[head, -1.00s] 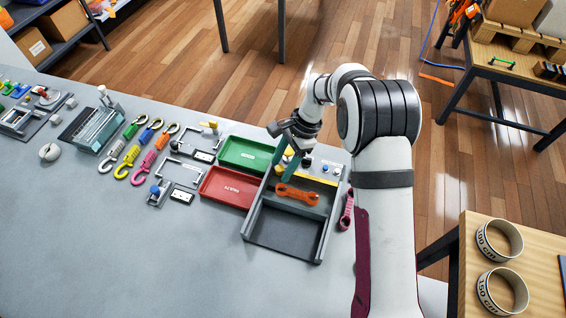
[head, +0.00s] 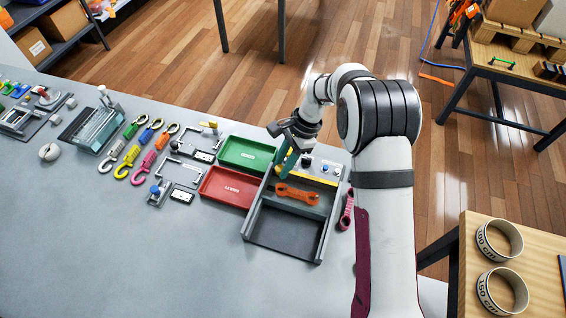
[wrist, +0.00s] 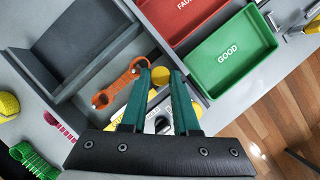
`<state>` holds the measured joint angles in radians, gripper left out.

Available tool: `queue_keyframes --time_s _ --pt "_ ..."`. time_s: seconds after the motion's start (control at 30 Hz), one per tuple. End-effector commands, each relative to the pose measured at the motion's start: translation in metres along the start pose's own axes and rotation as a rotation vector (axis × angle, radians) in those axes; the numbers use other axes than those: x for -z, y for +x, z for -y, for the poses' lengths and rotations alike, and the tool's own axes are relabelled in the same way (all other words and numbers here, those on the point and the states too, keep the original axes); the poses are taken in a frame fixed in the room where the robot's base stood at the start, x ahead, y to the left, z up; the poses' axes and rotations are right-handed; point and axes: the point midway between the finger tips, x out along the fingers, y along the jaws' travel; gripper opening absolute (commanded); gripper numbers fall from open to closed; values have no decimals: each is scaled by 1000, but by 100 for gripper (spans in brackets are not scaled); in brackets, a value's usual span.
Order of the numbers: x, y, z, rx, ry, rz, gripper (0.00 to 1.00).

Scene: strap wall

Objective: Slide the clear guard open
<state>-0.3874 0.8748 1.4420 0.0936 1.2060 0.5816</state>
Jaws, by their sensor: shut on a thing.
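My gripper (head: 285,165) is over the back left of a grey sectioned tray (head: 323,238). In the wrist view its teal fingers (wrist: 161,76) stand on both sides of a round yellow knob (wrist: 160,77), and they are shut on it. A yellow strip (head: 310,177) runs along the tray's back section. I cannot make out a clear guard's edges there.
A green bin (head: 246,153) and a red bin (head: 228,187) stand left of the tray. Several coloured hooks and a fixture with a translucent panel (head: 97,130) are further left. The front of the bench is clear.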

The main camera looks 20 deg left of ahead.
Motion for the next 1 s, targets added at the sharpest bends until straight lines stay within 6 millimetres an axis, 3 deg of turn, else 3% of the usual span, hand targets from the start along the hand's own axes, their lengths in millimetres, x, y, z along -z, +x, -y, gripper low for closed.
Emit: queue_keyframes --time_s 0.67,1.0 --pt "-3 0 -3 2 -1 -1 0" --pt "-52 20 -54 1 -2 1 0"
